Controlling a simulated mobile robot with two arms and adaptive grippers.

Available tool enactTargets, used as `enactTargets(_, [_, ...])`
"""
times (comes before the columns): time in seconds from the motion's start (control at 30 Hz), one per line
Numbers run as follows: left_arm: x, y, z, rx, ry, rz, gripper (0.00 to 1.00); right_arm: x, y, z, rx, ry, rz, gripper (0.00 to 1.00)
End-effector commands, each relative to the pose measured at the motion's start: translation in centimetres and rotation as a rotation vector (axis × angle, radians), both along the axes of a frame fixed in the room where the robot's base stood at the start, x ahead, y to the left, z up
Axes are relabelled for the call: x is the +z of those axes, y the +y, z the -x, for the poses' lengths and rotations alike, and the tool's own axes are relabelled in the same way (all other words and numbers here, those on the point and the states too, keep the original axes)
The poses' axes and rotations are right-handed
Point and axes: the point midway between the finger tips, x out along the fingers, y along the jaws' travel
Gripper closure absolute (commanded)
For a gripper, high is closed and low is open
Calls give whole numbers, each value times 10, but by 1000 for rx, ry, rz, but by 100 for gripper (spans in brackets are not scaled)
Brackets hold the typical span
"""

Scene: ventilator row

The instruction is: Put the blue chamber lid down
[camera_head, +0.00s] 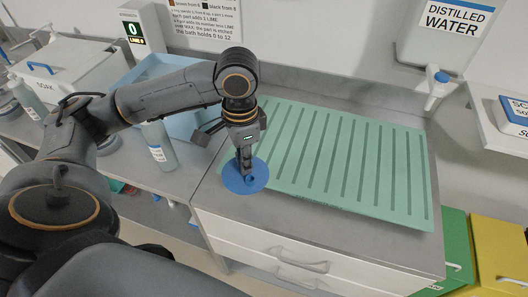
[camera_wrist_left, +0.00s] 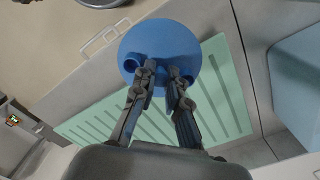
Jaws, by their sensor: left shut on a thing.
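The blue chamber lid (camera_head: 245,178) is a round blue disc. My left gripper (camera_head: 247,172) is shut on it from above. The lid is over the front left corner of the green ribbed mat, near the counter's front edge; I cannot tell if it touches the surface. In the left wrist view the lid (camera_wrist_left: 160,48) shows short round stubs on its face, and the fingers of the left gripper (camera_wrist_left: 163,75) close on its middle. My right gripper is not in view.
The green ribbed mat (camera_head: 340,160) is otherwise empty. A light blue tub (camera_head: 165,68), a bottle (camera_head: 159,146) and a box marked SOAK (camera_head: 75,80) stand left. A distilled water tank (camera_head: 445,45) hangs at the back right. Green (camera_head: 455,240) and yellow (camera_head: 498,255) bins stand right, below the counter.

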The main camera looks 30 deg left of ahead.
Motion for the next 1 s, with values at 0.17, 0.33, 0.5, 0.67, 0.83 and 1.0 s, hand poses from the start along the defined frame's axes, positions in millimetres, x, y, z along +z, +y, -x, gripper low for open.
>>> enactTargets(0.17, [13, 41, -1, -298, -4, 2, 100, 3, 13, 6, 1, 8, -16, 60])
enactTargets(0.33, [24, 68, -2, -539, -13, 3, 100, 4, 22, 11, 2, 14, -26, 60])
enactTargets(0.5, [31, 82, -1, -676, -17, 2, 100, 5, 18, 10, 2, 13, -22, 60])
enactTargets(0.67, [29, 82, -13, -714, -20, 5, 100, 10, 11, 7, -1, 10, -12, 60])
enactTargets(0.83, [13, 72, -51, -715, -19, 7, 100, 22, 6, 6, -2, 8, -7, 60])
enactTargets(1.0, [-5, 64, -92, -714, -19, 5, 100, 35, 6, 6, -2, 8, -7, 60])
